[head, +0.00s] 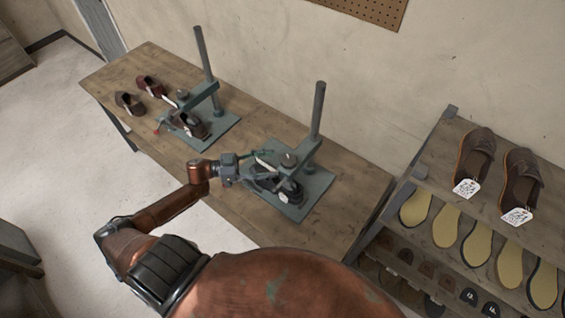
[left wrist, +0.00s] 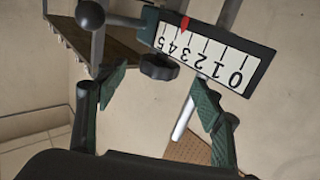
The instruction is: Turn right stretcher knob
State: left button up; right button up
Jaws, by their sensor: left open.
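The right stretcher (head: 316,150) stands on the bench, with a dark shoe (head: 291,191) low on its green base plate. My left gripper (head: 258,168) is at its left side, jaws open and empty. In the left wrist view a dark lobed knob (left wrist: 160,66) lies between and beyond my left gripper's spread green fingers (left wrist: 155,100), with no visible contact. Above the knob is a white scale (left wrist: 205,55), its numbers upside down, with a red pointer (left wrist: 184,23) toward the high-number end. The knob is not clear in the head view. My right gripper is out of view.
The left stretcher (head: 205,95) holds another shoe (head: 193,124). Two loose shoes (head: 140,94) lie at the bench's far left end. A shelf rack (head: 440,180) with shoes and soles stands at right. The bench (head: 165,168) is clear in front of and between the stretchers.

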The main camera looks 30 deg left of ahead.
pick_arm(q)
jog(key=shift+v, duration=2.25)
